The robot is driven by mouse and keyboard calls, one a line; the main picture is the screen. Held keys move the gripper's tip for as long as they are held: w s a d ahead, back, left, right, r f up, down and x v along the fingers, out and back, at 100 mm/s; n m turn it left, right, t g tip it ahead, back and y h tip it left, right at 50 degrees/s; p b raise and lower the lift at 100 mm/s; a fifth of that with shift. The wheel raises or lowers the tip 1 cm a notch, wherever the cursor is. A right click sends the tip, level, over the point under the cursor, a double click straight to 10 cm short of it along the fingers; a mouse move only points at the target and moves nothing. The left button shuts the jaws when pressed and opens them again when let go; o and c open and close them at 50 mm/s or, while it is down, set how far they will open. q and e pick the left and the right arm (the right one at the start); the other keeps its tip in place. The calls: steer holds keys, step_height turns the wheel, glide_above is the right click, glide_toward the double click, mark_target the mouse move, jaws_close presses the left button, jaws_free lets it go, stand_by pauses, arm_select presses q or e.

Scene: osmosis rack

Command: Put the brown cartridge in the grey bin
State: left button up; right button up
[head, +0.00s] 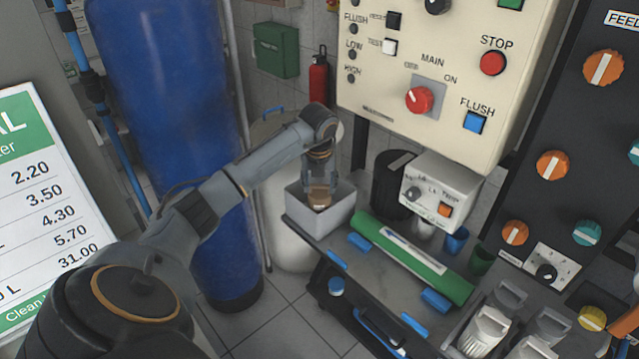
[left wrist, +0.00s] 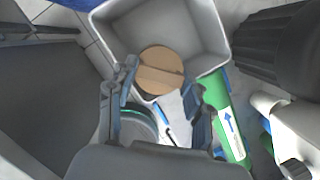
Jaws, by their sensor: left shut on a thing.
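The brown cartridge (head: 319,197) is in my left gripper (head: 319,178), which is shut on it. It hangs at the mouth of the grey bin (head: 318,221). In the left wrist view the brown round end of the cartridge (left wrist: 160,70) shows just beyond my left fingers (left wrist: 161,96), against the bin's inside. The grey bin (left wrist: 215,22) looks empty around it in that view. Whether the cartridge touches the bin floor is hard to tell. My right gripper is not in view.
The bin stands at the bench's far left end. A green tube (head: 412,257) with blue clips lies beside it. A white control box (head: 440,190) and a black cylinder (head: 392,184) stand to its right. A tall blue tank (head: 175,100) is on the left.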

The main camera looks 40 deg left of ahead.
arm_select(q)
steer(key=o, duration=1.2)
steer(key=shift+r, duration=0.15)
steer(key=v, duration=1.2)
steer(key=shift+b, duration=0.4)
